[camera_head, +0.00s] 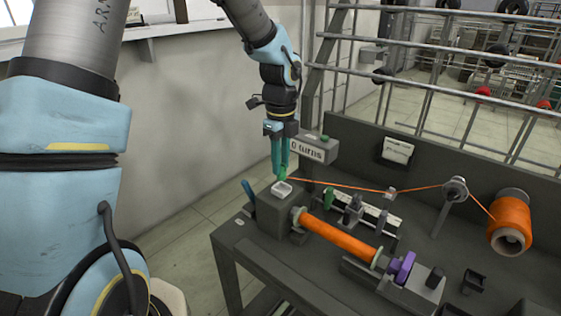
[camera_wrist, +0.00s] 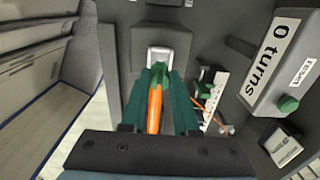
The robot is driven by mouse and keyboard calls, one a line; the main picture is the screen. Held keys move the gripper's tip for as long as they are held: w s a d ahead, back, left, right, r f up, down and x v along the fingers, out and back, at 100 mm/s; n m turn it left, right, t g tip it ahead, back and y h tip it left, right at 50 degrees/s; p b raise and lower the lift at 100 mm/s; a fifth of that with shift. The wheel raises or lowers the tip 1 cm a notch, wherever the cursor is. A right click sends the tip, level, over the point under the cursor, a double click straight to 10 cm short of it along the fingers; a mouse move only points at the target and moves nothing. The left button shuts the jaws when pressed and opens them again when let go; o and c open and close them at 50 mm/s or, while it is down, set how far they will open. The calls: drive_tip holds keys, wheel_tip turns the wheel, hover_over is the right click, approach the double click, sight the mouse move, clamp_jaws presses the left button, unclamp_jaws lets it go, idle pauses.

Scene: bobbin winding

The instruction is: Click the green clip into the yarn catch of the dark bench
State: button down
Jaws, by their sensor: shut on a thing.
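My gripper (camera_head: 280,168) points down at the left end of the dark bench (camera_head: 228,237), its teal fingers shut on the small green clip (camera_head: 283,174). In the wrist view the green clip (camera_wrist: 158,69) shows between the fingertips, with an orange piece behind it. The white square yarn catch (camera_head: 283,190) sits on a grey block, just below the clip in the head view. In the wrist view the catch (camera_wrist: 166,55) lies just beyond the fingertips. I cannot tell whether clip and catch touch. Orange yarn (camera_head: 350,187) runs from near the clip to the right.
The yarn passes a small guide and a post guide (camera_head: 455,189) to an orange spool (camera_head: 511,222). A bobbin wound in orange (camera_head: 340,236) lies across the bench front, by a purple knob (camera_head: 402,266). A "0 turns" counter box (camera_head: 312,148) stands close behind my gripper.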

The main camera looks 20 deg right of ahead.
drive_tip(key=shift+f, duration=0.15)
drive_tip(key=shift+f+b, duration=0.95)
drive_tip(key=shift+f, duration=0.85)
drive_tip(key=c, duration=0.6)
unclamp_jaws()
drive_tip(key=shift+r, duration=0.1)
